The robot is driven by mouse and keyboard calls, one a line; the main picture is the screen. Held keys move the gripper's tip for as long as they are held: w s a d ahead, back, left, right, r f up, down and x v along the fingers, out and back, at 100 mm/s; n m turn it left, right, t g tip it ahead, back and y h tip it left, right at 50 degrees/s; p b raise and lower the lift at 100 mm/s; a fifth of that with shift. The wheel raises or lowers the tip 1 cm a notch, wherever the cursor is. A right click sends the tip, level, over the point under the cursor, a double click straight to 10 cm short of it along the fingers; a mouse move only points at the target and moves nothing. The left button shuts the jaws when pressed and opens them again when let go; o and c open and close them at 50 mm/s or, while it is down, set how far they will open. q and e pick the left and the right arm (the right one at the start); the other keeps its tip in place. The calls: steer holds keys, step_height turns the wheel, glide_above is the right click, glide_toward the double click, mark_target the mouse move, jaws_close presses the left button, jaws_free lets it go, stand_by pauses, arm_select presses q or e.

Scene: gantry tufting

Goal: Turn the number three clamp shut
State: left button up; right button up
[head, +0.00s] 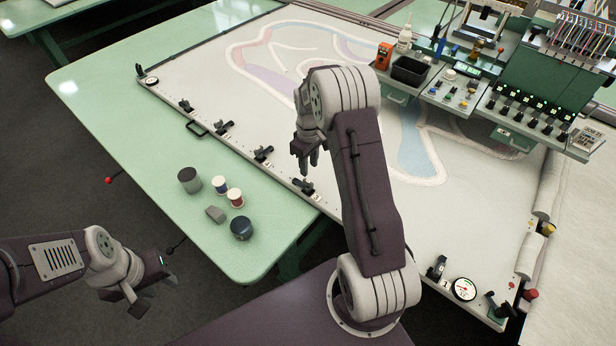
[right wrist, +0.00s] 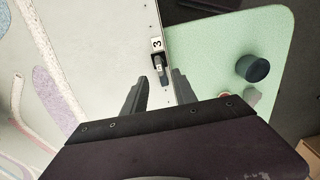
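The number three clamp (right wrist: 160,68) is a small dark clamp on the frame's edge strip, with a white label "3" beside it in the right wrist view. It appears to be the clamp (head: 303,186) just below my right gripper in the head view. My right gripper (head: 308,158) is above the frame edge. In the right wrist view its two fingers (right wrist: 160,82) are apart, with the clamp seen between their tips and nothing held. Whether the fingers touch the clamp cannot be told. My left gripper (head: 146,290) is low at the left, off the table, its finger gap unclear.
Similar clamps (head: 263,154) line the edge of the white tufting frame (head: 240,95). A dark jar (head: 241,228), spools (head: 235,197) and a grey block (head: 215,214) stand on the green table (head: 140,140). A gauge (head: 463,289) sits at the near corner. The tufting head (head: 530,100) is at right.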

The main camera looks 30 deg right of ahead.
mark_target(308, 181)
steer(key=f, duration=0.4)
steer(key=f+p, duration=0.1)
steer(key=f, duration=0.2)
steer(key=shift+w, duration=0.35)
steer(key=shift+s+f, duration=0.15)
steer(key=shift+f, duration=0.55)
jaws_close()
